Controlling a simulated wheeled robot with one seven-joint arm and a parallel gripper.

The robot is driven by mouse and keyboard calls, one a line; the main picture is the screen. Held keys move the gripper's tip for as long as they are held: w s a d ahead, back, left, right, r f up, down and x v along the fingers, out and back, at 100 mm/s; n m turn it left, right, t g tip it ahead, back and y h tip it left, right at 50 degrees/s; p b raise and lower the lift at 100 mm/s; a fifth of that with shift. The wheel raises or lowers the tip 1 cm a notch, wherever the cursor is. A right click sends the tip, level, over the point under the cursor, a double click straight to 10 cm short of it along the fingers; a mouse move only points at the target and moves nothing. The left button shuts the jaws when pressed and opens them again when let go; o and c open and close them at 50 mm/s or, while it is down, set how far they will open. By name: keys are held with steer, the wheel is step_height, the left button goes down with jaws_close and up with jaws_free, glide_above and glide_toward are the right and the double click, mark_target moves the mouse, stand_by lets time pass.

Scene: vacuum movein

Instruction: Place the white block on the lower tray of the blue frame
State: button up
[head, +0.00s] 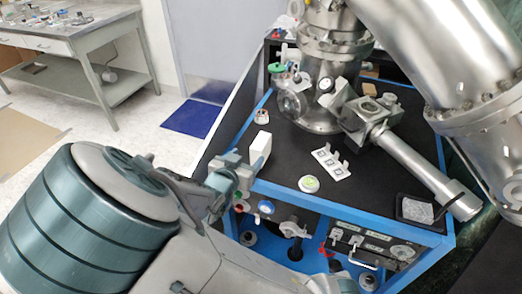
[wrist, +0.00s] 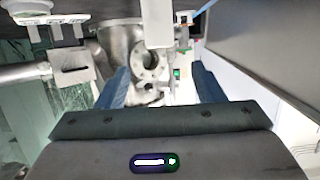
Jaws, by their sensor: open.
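The white block (head: 259,147) stands upright at the left front edge of the black top, at the tips of my gripper in the head view. My gripper (head: 246,164) is open, with its blue-grey fingers close to the block; I cannot tell whether they touch it. In the wrist view my gripper (wrist: 161,88) shows its two fingers wide apart, with nothing clearly held between them. The blue frame (head: 345,231) runs around the black top, and its lower level (head: 289,252) holds valves and fittings. My arm hides part of that level.
A white bracket (head: 330,163) and a green-topped round part (head: 309,184) sit on the top. A large steel vessel (head: 320,90) and a pipe (head: 415,165) fill the back and right. A small black tray (head: 401,214) lies at the right front corner. A bench (head: 80,45) stands far left.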

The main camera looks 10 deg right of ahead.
mark_target(259, 142)
steer(key=b+x, duration=0.2)
steer(key=x, duration=0.5)
steer(key=shift+d+f, duration=0.15)
steer(key=b+x, duration=0.1)
steer(key=x, duration=0.3)
steer(key=shift+f+b, duration=0.2)
steer(key=shift+b, duration=0.1)
steer(key=shift+w+d, duration=0.15)
steer(key=shift+w, duration=0.4)
steer(key=shift+c, duration=0.3)
steer(key=c, duration=1.1)
steer(key=shift+o, duration=0.2)
